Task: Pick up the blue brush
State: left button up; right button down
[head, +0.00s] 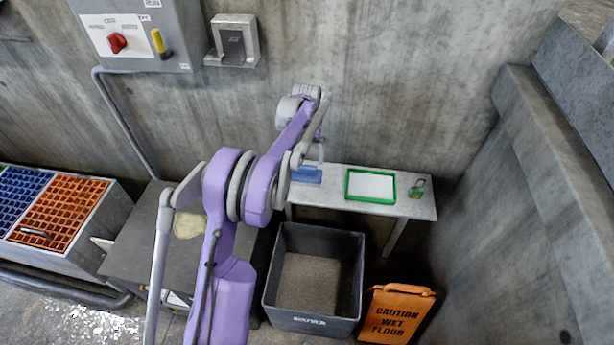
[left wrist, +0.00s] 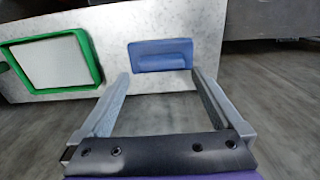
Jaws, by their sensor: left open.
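The blue brush (head: 306,174) lies on the light grey bench (head: 415,206), near its left end. In the left wrist view the brush (left wrist: 160,54) lies flat near the bench edge, ahead of the fingertips and roughly centred between them. My left gripper (left wrist: 160,76) is open and empty, its two fingers apart. In the head view the left gripper (head: 321,150) is above the bench beside the brush, partly hidden by my purple arm. I cannot tell the exact height gap. My right gripper is in neither view.
A green-framed white tray (head: 371,186) and a green padlock (head: 417,188) sit right of the brush. A dark bin (head: 313,323) and an orange wet-floor sign (head: 398,312) stand in front. The concrete wall (head: 400,80) rises behind the bench.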

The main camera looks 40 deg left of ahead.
aim_at(306, 166)
pick_arm(q)
notch_tip(306, 166, down, 5)
jog(key=shift+s+f, duration=0.1)
jog(key=shift+f, duration=0.1)
jog(key=c, duration=1.2)
notch_tip(306, 166, up, 10)
jog(key=shift+r, duration=0.1)
jog(key=shift+c, duration=0.2)
